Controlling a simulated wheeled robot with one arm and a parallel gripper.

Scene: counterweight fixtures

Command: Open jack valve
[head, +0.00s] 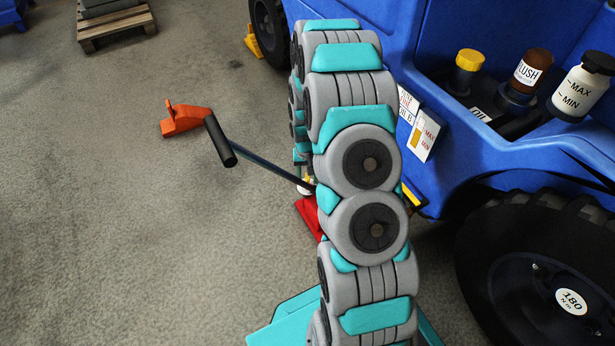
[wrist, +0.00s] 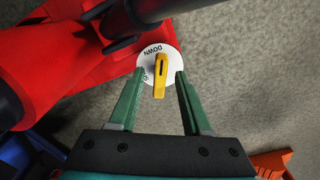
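The jack's red body (head: 309,218) shows low behind my arm in the head view, with its long handle (head: 220,140) slanting up to the left. In the wrist view the red jack (wrist: 45,70) fills the upper left. Its valve is a yellow lever (wrist: 159,84) on a white round dial (wrist: 153,51) marked DOWN; a second marking is partly hidden. My gripper (wrist: 161,74) is open, with one green finger on each side of the yellow lever. Small gaps show between the fingers and the lever. My arm hides the gripper and valve in the head view.
A blue vehicle (head: 470,165) with a large black wheel (head: 540,270) stands on the right, carrying bottles and hanging tags. Orange wheel chock (head: 183,119) lies on the floor at left. A wooden pallet (head: 115,28) is at the back left. The left floor is mostly clear.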

